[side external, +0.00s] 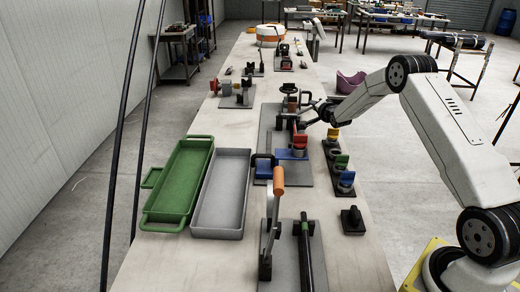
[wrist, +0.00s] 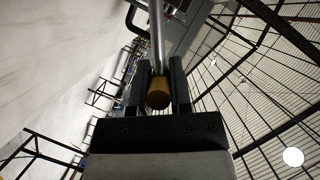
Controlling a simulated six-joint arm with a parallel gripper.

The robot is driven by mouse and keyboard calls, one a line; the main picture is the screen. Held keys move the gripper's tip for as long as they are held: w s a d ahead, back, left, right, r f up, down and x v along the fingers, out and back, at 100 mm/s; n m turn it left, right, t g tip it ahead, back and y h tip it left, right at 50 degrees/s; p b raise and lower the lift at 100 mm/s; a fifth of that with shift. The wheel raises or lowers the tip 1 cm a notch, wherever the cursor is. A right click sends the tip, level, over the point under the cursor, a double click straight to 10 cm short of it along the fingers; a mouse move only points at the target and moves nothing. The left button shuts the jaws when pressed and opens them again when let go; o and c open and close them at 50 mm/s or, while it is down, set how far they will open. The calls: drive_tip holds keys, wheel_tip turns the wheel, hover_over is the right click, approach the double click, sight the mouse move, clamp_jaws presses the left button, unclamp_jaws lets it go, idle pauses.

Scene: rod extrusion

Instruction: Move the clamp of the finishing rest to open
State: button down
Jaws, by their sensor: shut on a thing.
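My gripper (side external: 308,118) reaches in from the right over the middle of the bench, close to a station with red and blue parts. In the wrist view its two dark fingers (wrist: 158,88) are closed around a brass-coloured round end piece (wrist: 158,95). A bare metal rod (wrist: 157,35) runs from that piece to the top of the picture. A blue block (side external: 291,155) lies just below the gripper in the side view, with a red part (side external: 300,139) above it. I cannot tell which part is the finishing rest's clamp, or how it is set.
A green tray (side external: 146,222) and a grey tray (side external: 216,233) stand at the left. An orange-handled lever (side external: 278,177) rises in the foreground. Coloured holders (side external: 341,161) line the right side, with a small black block (side external: 352,218) nearer. Bare bench lies at front left.

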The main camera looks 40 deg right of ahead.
drive_tip(key=shift+r, duration=0.15)
drive_tip(key=shift+w+a+r+n+g, duration=0.15)
drive_tip(key=shift+r+n, duration=0.2)
drive_tip(key=shift+r, duration=0.15)
drive_tip(key=shift+w+a+r+n+g, duration=0.2)
drive_tip(key=shift+r+n, duration=0.1)
drive_tip(key=shift+r, duration=0.15)
drive_tip(key=shift+w+a+r+n+g, duration=0.1)
drive_tip(key=shift+r+n+g, duration=0.05)
drive_tip(key=shift+r+n, duration=0.3)
drive_tip(key=shift+w+a+r+n+g+h, duration=0.2)
drive_tip(key=shift+r+n, duration=0.05)
drive_tip(key=shift+r, duration=0.2)
drive_tip(key=shift+w+a+r+n+g+h, duration=0.2)
drive_tip(key=shift+r+n, duration=0.05)
drive_tip(key=shift+r, duration=0.2)
drive_tip(key=w+a+r+n+g+h, duration=0.2)
drive_tip(key=w+a+n, duration=0.4)
drive_tip(key=w+a, duration=0.3)
drive_tip(key=shift+r+g+h, duration=0.3)
drive_tip(key=shift+r+g, duration=0.3)
drive_tip(key=shift+r, duration=0.8)
